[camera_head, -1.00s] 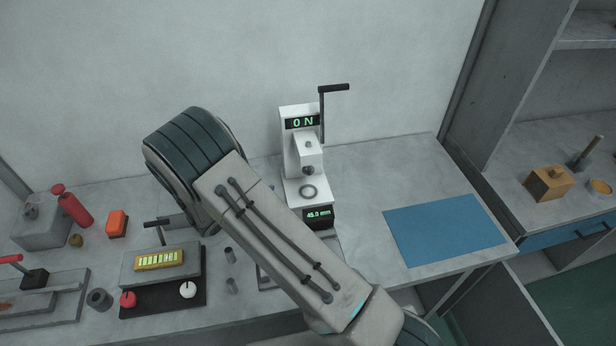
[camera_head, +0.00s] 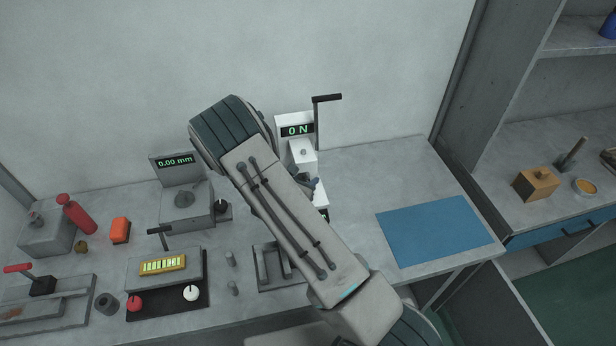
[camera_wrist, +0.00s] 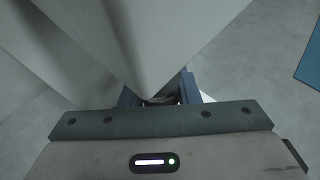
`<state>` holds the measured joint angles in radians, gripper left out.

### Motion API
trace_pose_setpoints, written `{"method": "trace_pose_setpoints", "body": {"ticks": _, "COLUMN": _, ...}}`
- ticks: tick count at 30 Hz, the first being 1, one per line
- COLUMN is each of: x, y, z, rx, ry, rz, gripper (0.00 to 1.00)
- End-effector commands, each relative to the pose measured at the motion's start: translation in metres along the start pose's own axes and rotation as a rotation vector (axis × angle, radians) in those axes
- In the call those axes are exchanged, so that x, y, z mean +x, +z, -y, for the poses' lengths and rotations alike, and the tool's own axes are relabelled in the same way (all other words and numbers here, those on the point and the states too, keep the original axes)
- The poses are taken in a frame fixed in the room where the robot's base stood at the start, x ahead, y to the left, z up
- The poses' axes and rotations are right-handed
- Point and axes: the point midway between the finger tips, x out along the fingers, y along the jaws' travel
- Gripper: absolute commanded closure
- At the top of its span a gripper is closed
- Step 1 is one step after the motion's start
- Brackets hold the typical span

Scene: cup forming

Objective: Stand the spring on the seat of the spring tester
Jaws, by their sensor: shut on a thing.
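The white spring tester (camera_head: 303,152) stands at the back of the bench, with its crank up and its display reading 0 N. My arm covers its lower front, and the seat is hidden. My gripper (camera_head: 311,184) is at the tester, just below its head; only a bit of a finger shows past my arm. In the wrist view my gripper (camera_wrist: 160,97) has its blue fingers shut on a small dark, curved thing, probably the spring (camera_wrist: 160,101), mostly hidden. A pale body of the tester (camera_wrist: 150,45) fills the view just beyond the fingers. I cannot tell whether the spring touches the seat.
A gauge (camera_head: 186,200) reading 0.00 mm stands left of the tester. A blue mat (camera_head: 436,232) lies at right, with bare bench between. A grey bracket (camera_head: 272,268), two small pegs and a black tray (camera_head: 165,300) are in front.

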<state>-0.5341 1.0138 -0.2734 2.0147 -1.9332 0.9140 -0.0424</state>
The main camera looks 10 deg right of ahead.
Motion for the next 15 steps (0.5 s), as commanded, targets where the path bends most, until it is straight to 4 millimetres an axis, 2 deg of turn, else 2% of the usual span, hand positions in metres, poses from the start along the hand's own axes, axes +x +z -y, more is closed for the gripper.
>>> {"method": "trace_pose_setpoints", "body": {"ticks": 12, "x": 0.0027, "y": -0.0053, "z": 0.0000, "rx": 0.002, "ry": -0.001, "rz": 0.002, "gripper": 0.96}}
{"method": "trace_pose_setpoints", "body": {"ticks": 13, "x": 0.0022, "y": -0.0042, "z": 0.0000, "rx": 0.002, "ry": -0.001, "rz": 0.002, "gripper": 0.66}}
{"method": "trace_pose_setpoints", "body": {"ticks": 15, "x": 0.0018, "y": -0.0036, "z": 0.0000, "rx": 0.002, "ry": -0.001, "rz": 0.002, "gripper": 0.49}}
